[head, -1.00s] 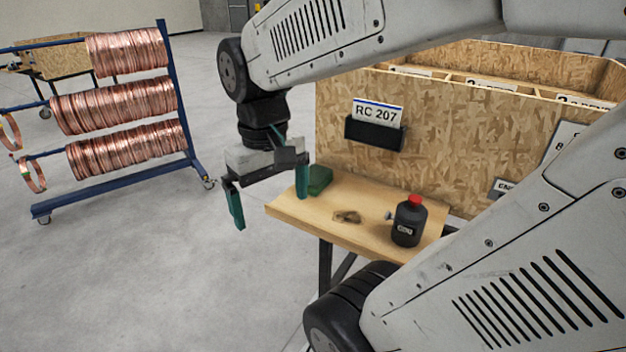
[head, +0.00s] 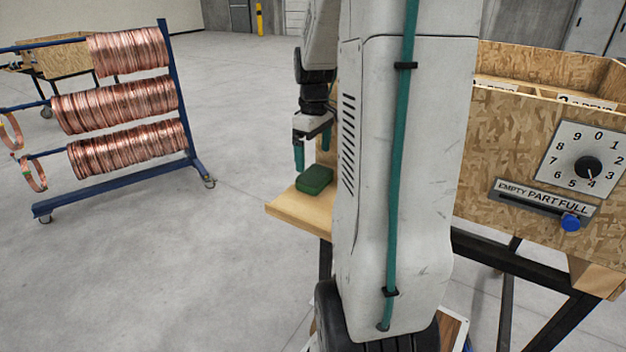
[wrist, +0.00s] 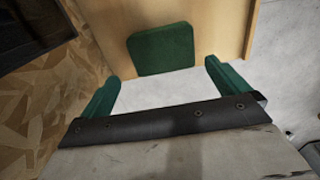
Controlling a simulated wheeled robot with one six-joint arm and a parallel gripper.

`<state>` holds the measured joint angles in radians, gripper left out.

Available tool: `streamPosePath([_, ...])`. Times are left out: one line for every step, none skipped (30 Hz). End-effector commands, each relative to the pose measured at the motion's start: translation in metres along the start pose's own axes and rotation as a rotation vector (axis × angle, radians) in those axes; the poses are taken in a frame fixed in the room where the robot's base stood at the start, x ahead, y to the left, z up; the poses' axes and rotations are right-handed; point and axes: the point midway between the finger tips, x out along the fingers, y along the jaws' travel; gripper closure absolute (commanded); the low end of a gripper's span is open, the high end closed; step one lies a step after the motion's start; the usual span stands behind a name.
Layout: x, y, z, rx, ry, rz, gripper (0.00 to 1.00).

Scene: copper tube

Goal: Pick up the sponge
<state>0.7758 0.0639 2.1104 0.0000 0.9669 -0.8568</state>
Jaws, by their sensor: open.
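The sponge (head: 314,180) is a dark green block lying flat near the left end of the small wooden shelf (head: 290,211). My gripper (head: 311,154) hangs above and just behind the sponge in the head view, fingers pointing down. In the wrist view the sponge (wrist: 161,49) lies ahead of and between the two green fingers of my gripper (wrist: 160,82). The fingers are wide apart with nothing between them, and I see no contact with the sponge. My arm hides most of the shelf in the head view.
A blue rack (head: 180,110) of copper coils (head: 115,105) stands at the left. The grey floor between rack and shelf is clear.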

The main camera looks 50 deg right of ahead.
Motion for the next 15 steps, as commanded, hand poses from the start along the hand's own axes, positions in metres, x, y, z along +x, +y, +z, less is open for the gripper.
streamPosePath([0.006,-0.001,0.000,0.000,-0.002,-0.002,0.00])
streamPosePath([0.009,-0.002,0.001,0.000,-0.002,-0.002,0.00])
streamPosePath([0.014,-0.002,0.001,0.000,-0.002,-0.002,0.00])
streamPosePath([0.018,-0.003,0.001,0.001,-0.002,-0.002,0.00])
streamPosePath([0.023,-0.004,0.001,0.001,-0.003,-0.003,0.00])
streamPosePath([0.030,-0.004,0.002,0.001,-0.003,-0.003,0.00])
streamPosePath([0.035,-0.005,0.002,0.001,-0.003,-0.004,0.00])
streamPosePath([0.039,-0.005,0.002,0.002,-0.003,-0.003,0.00])
streamPosePath([0.044,-0.005,0.002,0.002,-0.002,-0.003,0.00])
streamPosePath([0.048,-0.005,0.002,0.002,-0.002,-0.002,0.00])
streamPosePath([0.051,-0.005,0.002,0.002,-0.002,-0.002,0.00])
streamPosePath([0.053,-0.005,0.002,0.003,-0.001,-0.001,0.00])
streamPosePath([0.055,-0.005,0.002,0.003,-0.001,-0.001,0.00])
streamPosePath([0.056,-0.005,0.002,0.003,-0.001,-0.001,0.00])
streamPosePath([0.056,-0.004,0.002,0.003,-0.001,-0.001,0.00])
